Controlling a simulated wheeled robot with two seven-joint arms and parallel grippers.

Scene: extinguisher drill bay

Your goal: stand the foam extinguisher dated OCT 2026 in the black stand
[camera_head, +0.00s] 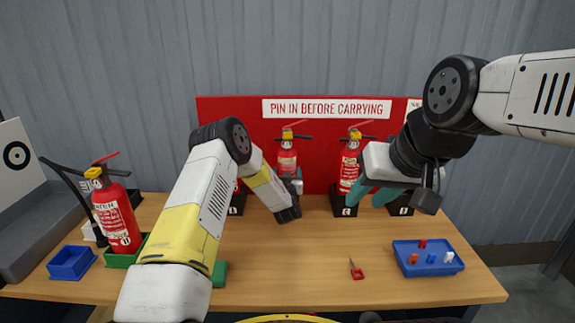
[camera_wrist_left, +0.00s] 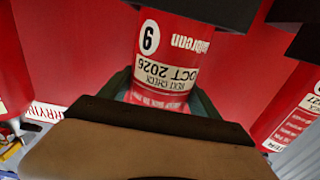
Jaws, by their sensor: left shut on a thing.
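My left gripper (camera_head: 292,186) is shut on a red extinguisher (camera_head: 287,160) in front of the red board. In the left wrist view the held extinguisher (camera_wrist_left: 165,60) appears upside down, with a 9 and a label reading OCT 2026. The left gripper's teal fingers (camera_wrist_left: 162,95) lie on either side of it. A black block (camera_wrist_left: 195,10) hides its lower end there; I cannot tell whether it rests in a stand. In the head view my arm hides that end. My right gripper (camera_head: 373,193) is open, in front of another extinguisher (camera_head: 350,165) in a black stand (camera_head: 343,208).
An extinguisher (camera_head: 117,217) stands in a green tray (camera_head: 122,260) at left, beside a blue bin (camera_head: 72,263). Another black stand (camera_head: 237,205) is partly behind my left arm. A blue tray (camera_head: 428,267) with small parts is at right. A small red-handled tool (camera_head: 357,272) lies mid-table.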

